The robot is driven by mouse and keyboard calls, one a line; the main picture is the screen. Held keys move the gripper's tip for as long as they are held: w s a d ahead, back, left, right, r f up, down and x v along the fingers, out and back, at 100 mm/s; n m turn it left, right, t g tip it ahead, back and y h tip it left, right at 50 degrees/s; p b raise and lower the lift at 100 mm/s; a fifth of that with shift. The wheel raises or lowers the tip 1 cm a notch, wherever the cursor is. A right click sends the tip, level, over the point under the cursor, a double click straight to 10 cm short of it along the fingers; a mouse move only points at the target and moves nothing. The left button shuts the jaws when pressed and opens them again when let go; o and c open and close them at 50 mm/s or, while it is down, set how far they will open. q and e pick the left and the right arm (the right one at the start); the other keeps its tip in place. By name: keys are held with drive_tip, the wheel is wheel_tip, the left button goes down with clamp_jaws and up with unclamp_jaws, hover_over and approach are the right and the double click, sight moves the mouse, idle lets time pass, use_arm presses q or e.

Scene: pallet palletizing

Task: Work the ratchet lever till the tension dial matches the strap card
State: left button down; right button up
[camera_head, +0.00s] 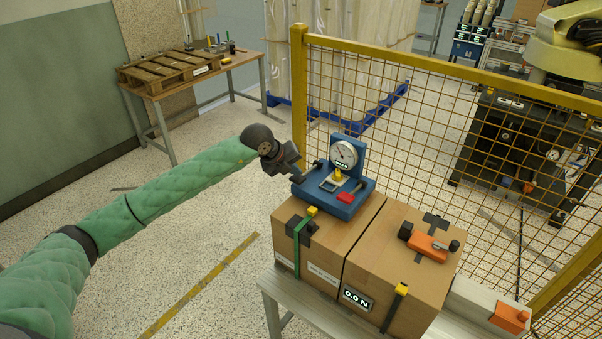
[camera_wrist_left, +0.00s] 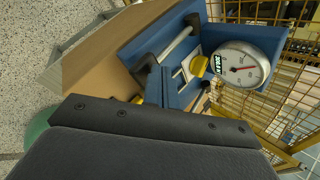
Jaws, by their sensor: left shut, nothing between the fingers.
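A blue fixture (camera_head: 343,206) stands on the left cardboard box. It carries a round white dial (camera_head: 343,153) with a small green readout, a yellow knob (camera_head: 338,176), black-ended bars and a red piece (camera_head: 346,197). An orange ratchet-like piece with black ends (camera_head: 428,245) lies on the right box. I cannot tell which part is the lever, nor identify the strap card. My left gripper (camera_head: 296,176) is shut and empty at the fixture's left edge; contact is unclear.
Cardboard boxes (camera_head: 307,252) stand on a bench; the right one has a "0.0 N" display (camera_head: 357,299). A yellow-framed mesh fence (camera_head: 450,115) rises close behind. An orange block (camera_head: 510,318) lies at lower right. The floor left of the bench is clear.

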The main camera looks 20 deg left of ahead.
use_arm(q)
drive_tip(key=shift+w+r+p, duration=0.15)
drive_tip(key=shift+r+p, duration=0.55)
drive_tip(key=shift+r, duration=2.45)
